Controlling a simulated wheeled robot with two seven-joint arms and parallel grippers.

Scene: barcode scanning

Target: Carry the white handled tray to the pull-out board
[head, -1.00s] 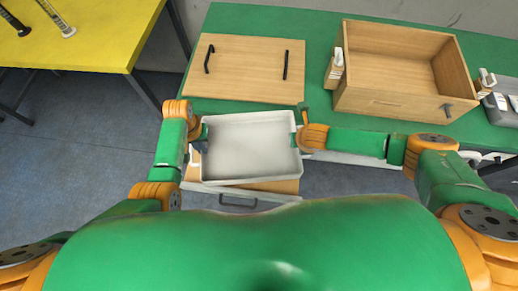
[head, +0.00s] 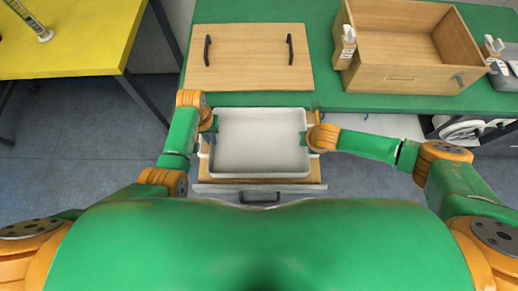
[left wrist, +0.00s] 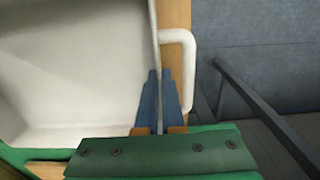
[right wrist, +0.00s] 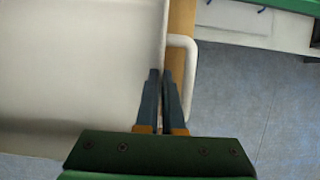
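The white handled tray (head: 262,142) is empty and level in the head view, above the pull-out board (head: 316,168) at the green table's front. Strips of the board show at the tray's right side and front; I cannot tell whether the tray touches it. My left gripper (head: 208,140) is shut on the tray's left wall; the left wrist view shows the wall between its fingers (left wrist: 160,100), beside a white loop handle (left wrist: 186,65). My right gripper (head: 307,138) is shut on the right wall, between its fingers (right wrist: 167,100), beside the other handle (right wrist: 187,75).
A wooden panel with two black handles (head: 249,60) lies on the green table (head: 270,100) behind the tray. A yellow table (head: 75,45) stands at the left.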

